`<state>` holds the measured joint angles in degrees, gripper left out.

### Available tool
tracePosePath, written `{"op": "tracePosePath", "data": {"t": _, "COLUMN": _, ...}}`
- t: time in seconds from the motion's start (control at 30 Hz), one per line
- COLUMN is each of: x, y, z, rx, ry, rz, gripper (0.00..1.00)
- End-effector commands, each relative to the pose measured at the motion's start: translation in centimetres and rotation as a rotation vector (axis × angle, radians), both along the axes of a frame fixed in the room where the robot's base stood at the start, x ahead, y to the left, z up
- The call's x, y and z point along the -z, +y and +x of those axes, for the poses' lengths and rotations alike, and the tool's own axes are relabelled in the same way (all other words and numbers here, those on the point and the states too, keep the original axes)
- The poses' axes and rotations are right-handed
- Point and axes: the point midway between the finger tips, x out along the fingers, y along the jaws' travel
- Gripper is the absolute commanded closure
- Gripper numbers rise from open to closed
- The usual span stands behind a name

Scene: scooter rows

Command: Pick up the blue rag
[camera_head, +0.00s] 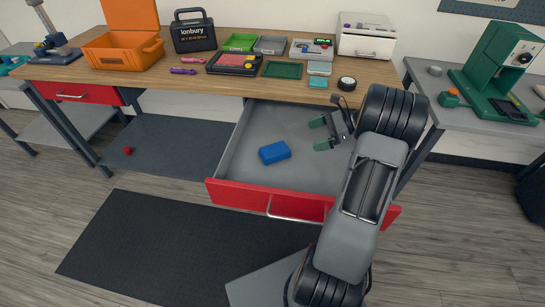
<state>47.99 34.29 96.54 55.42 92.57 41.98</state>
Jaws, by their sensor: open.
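The blue rag (274,152) looks like a small folded block. It lies on the grey floor of the open drawer (252,197), which has a red front and is pulled out below the workbench. My gripper (318,134) is over the right part of the drawer, to the right of the rag and apart from it. Its two green-tipped fingers are spread and point left towards the rag. Nothing is between them. My arm covers the right end of the drawer.
The wooden workbench top (210,88) overhangs the back of the drawer. It carries an orange crate (124,50), small trays and a tape roll (346,83). A green machine (497,70) stands on the right bench. A black mat (175,250) lies on the floor in front.

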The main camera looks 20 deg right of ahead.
Motion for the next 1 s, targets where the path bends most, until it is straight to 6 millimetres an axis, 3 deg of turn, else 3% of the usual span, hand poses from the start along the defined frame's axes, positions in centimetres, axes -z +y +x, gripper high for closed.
{"op": "tracePosePath", "data": {"t": 0.4, "x": 3.3, "y": 5.3, "z": 2.4, "rx": 0.013, "ry": 0.006, "rz": 0.025, "gripper": 0.0}}
{"op": "tracePosePath", "data": {"t": 0.73, "x": 4.1, "y": 7.0, "z": 3.1, "rx": 0.017, "ry": 0.006, "rz": 0.023, "gripper": 0.0}}
{"op": "tracePosePath", "data": {"t": 1.0, "x": 5.7, "y": 10.1, "z": 4.2, "rx": 0.015, "ry": 0.005, "rz": 0.023, "gripper": 0.0}}
